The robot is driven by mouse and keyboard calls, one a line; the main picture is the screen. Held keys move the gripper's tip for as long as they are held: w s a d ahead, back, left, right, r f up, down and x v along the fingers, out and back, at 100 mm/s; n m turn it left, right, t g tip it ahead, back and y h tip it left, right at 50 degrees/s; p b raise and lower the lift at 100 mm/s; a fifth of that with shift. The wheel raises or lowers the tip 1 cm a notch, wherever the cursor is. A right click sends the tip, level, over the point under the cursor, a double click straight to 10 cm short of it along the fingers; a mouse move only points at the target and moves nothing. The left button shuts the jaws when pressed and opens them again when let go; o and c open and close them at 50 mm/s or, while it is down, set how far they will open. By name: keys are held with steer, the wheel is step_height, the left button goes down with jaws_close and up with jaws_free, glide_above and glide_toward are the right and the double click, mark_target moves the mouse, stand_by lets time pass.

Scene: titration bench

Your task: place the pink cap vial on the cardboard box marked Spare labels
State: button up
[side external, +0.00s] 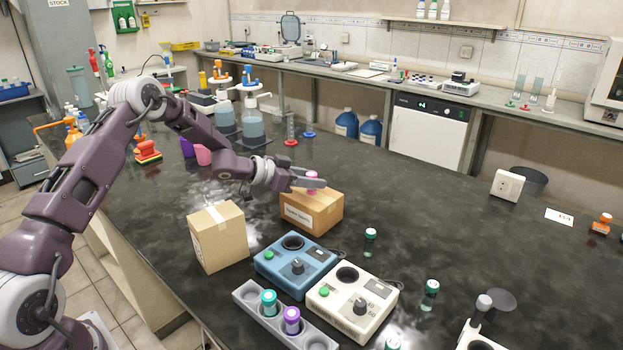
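The cardboard box marked Spare labels (306,216) stands on the dark bench near the middle, its lettering facing the front. The pink cap vial (311,174) is upright at the top of this box, with pink showing above and below my near finger. My gripper (311,183) reaches in level from the left, and its fingers are around the vial. The near finger hides the vial's middle. I cannot tell whether the fingers press on the vial, or whether its base touches the box top or sits just above it.
A second cardboard box (218,238) stands to the left. In front are a blue device (296,267), a white device (352,300) and a grey rack (262,311) with teal and purple cap vials. Green cap vials (370,241) stand to the right.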

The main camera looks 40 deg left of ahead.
steer(key=shift+o, duration=0.5)
steer(key=shift+s+a+r, duration=0.1)
steer(key=shift+s+r, duration=0.05)
steer(key=shift+r, duration=0.1)
steer(key=v, duration=1.2)
step_height(320, 180, up, 8)
steer(key=d+n+y, duration=0.1)
steer(key=y, duration=0.3)
steer(key=s+d+r+n+g+y, duration=0.1)
steer(key=s+d+r+y, duration=0.15)
steer(key=s, duration=0.35)
steer(key=s+d+r+n+g+y, duration=0.1)
steer(key=s+r+y, duration=0.1)
steer(key=s+r, duration=0.25)
steer(key=s+d+f+g+h, duration=0.1)
steer(key=s+d, duration=0.2)
steer(key=s, duration=0.5)
steer(key=s+d+f+n+g+h, duration=0.1)
steer(key=s+d, duration=0.3)
steer(key=s, duration=0.5)
steer(key=s+d+f+g+h, duration=0.1)
steer(key=s+d+g, duration=0.2)
steer(key=s, duration=0.6)
steer(key=shift+s+d+n, duration=0.2)
steer(key=shift+d+n, duration=0.1)
steer(key=shift+d, duration=0.45)
